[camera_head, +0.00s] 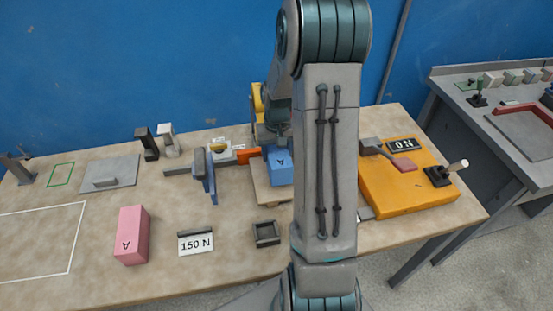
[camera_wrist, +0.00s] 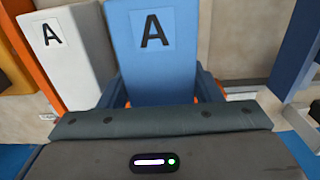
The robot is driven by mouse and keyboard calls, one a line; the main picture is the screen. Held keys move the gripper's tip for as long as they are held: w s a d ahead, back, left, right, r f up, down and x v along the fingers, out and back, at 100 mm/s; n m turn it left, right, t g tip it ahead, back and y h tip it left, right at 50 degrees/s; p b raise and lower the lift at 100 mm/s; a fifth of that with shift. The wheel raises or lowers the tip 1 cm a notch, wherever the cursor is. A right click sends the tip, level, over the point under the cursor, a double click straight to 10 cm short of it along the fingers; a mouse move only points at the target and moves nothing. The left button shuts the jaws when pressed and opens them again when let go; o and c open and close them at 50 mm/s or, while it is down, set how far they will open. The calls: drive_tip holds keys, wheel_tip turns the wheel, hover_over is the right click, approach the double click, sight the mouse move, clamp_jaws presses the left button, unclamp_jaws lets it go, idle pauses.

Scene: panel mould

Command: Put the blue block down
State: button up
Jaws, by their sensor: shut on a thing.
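The blue block (camera_wrist: 165,48), marked with a letter A, stands between the fingers of my gripper (camera_wrist: 163,92) in the wrist view. The gripper is shut on it. A white block (camera_wrist: 68,50), also marked A, stands close beside it on the left. In the head view the blue block (camera_head: 280,163) shows just left of my arm, at a pale wooden tray or board (camera_head: 263,197). My arm hides its right part and whatever lies behind. I cannot tell whether the block's underside touches the board.
A blue upright plate and clamp (camera_head: 205,175) with an orange part (camera_head: 247,156) stand left of the blue block. A pink block (camera_head: 131,235), a 150 N sign (camera_head: 195,243) and a small dark square tray (camera_head: 266,233) are nearer. An orange panel (camera_head: 410,190) is right. White-outlined table space lies far left.

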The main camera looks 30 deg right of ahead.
drive_tip(key=shift+f+p, duration=0.45)
drive_tip(key=shift+f, duration=1.55)
drive_tip(key=shift+f, duration=0.15)
drive_tip(key=o, duration=1.4)
drive_tip(key=shift+o, duration=0.2)
